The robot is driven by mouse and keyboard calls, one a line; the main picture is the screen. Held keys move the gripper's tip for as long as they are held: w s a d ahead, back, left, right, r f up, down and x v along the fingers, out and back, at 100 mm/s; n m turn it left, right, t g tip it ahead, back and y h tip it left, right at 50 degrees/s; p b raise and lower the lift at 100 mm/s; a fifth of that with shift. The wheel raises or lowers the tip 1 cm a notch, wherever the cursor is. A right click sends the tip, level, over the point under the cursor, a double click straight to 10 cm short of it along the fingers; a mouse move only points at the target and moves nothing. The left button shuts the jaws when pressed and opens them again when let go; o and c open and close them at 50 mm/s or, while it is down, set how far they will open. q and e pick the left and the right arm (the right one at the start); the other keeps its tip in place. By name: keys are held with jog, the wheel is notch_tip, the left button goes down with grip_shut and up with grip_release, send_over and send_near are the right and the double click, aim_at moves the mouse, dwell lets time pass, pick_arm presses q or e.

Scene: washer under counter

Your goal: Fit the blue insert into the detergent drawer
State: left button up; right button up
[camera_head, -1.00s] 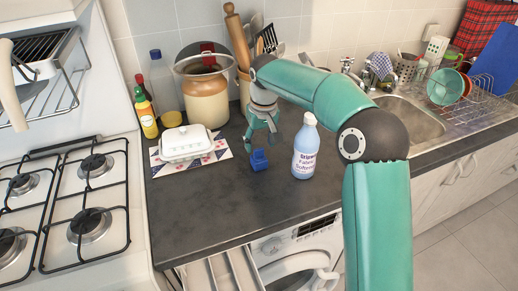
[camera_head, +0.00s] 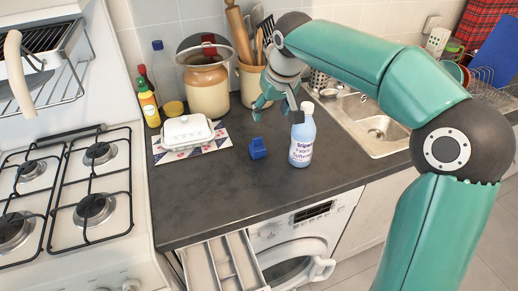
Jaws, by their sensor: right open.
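The small blue insert (camera_head: 258,148) sits on the dark counter, left of the fabric softener bottle. The detergent drawer (camera_head: 222,262) is pulled out below the counter's front edge, with long pale compartments showing. It belongs to the white washer (camera_head: 305,245). My right gripper (camera_head: 273,105) is open and empty above the counter, behind and a little right of the insert, apart from it. Its fingers point down, close to the bottle's top in the picture. My left gripper does not show.
The fabric softener bottle (camera_head: 302,137) stands upright just right of the insert. A white butter dish (camera_head: 187,131) rests on a patterned mat to the left. A large crock (camera_head: 206,85) and utensil pot (camera_head: 250,82) stand behind. The counter's front left is bare.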

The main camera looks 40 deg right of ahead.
send_near(257, 138)
jog(key=x, duration=0.5)
jog(key=shift+s+d+f, duration=0.15)
jog(key=shift+s+d, duration=0.1)
jog(key=shift+s, duration=0.1)
jog(key=shift+w+a+p+x, duration=0.15)
jog(key=shift+p+x, duration=0.4)
jog(key=shift+x, duration=0.85)
jog(key=shift+w+a+p+x, duration=0.15)
jog(key=shift+p+x, duration=0.35)
jog(key=shift+x, duration=0.9)
jog(key=c, duration=1.1)
jog(key=shift+r, duration=0.3)
jog(key=shift+r, duration=0.55)
notch_tip(257, 138, up, 19)
jog(key=shift+f+p, duration=0.2)
jog(key=shift+p, duration=0.35)
